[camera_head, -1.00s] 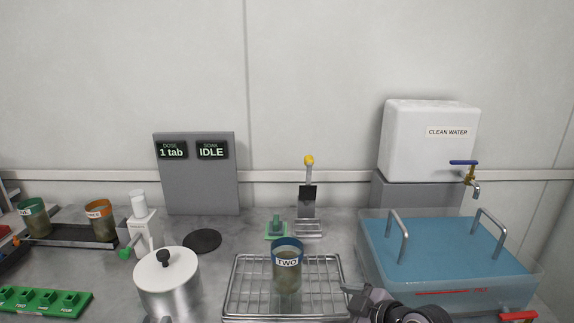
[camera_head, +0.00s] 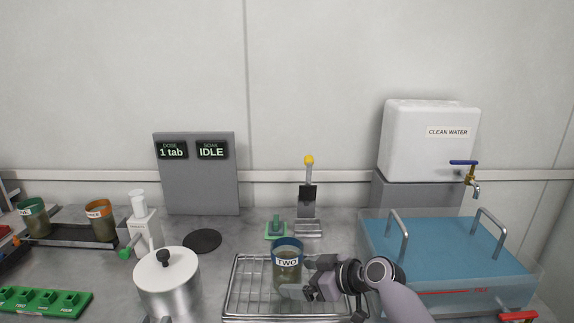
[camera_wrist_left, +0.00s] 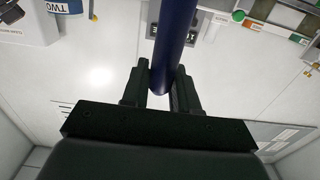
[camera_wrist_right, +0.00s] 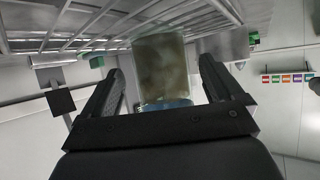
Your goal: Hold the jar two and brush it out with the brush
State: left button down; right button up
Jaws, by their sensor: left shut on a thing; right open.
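Jar two (camera_head: 287,268), a murky see-through jar with a blue rim and a TWO label, stands upright on the wire rack (camera_head: 235,290). My right gripper (camera_head: 308,280) is at the jar's right side, open. In the right wrist view the jar (camera_wrist_right: 160,65) sits between the spread fingers, with a gap visible on both sides. My left gripper (camera_wrist_left: 160,82) is shut on a dark blue rod, which looks like the handle of the brush (camera_wrist_left: 174,40); the brush's head is out of view. My left gripper is not in the head view.
A water basin (camera_head: 445,250) with two metal handles stands right of the rack, below the clean water tank (camera_head: 425,140). A steel pot (camera_head: 168,285) is to the left. Two more jars stand on a dark tray (camera_head: 70,235) at far left.

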aim_at(300, 276)
jog(key=shift+x, duration=1.95)
jog(key=shift+c, duration=0.3)
jog(key=c, duration=0.6)
